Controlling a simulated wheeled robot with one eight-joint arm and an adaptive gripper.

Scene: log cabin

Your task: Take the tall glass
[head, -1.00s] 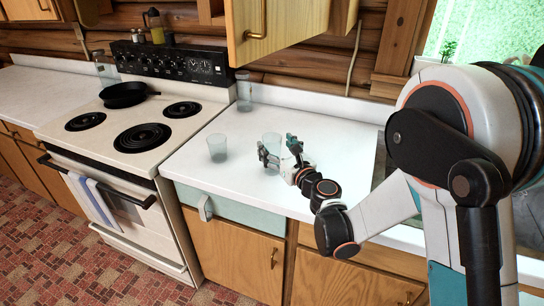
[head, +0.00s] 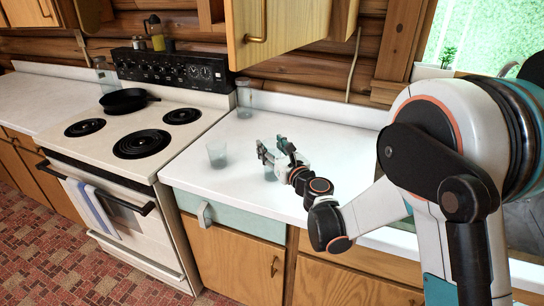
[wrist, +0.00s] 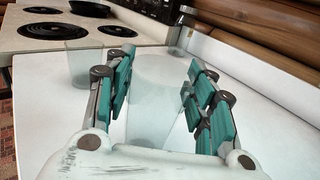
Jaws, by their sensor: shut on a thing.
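A clear, faintly tinted glass (wrist: 158,85) stands between the teal finger pads of my gripper (wrist: 160,80) in the wrist view. My gripper is shut on it, with one finger on each side. In the head view my gripper (head: 275,146) is over the white counter, and only a faint part of the held glass (head: 269,173) shows below the fingers. Whether its base touches the counter is hard to tell. A second clear glass (head: 217,154) stands upright to the left, apart from my gripper; it also shows in the wrist view (wrist: 72,62).
A clear tall vessel (head: 244,97) stands at the back of the counter (head: 325,135) beside the stove (head: 150,120). A black pan (head: 123,101) is on a back burner. An upper cabinet (head: 275,25) hangs above. The counter behind my gripper is clear.

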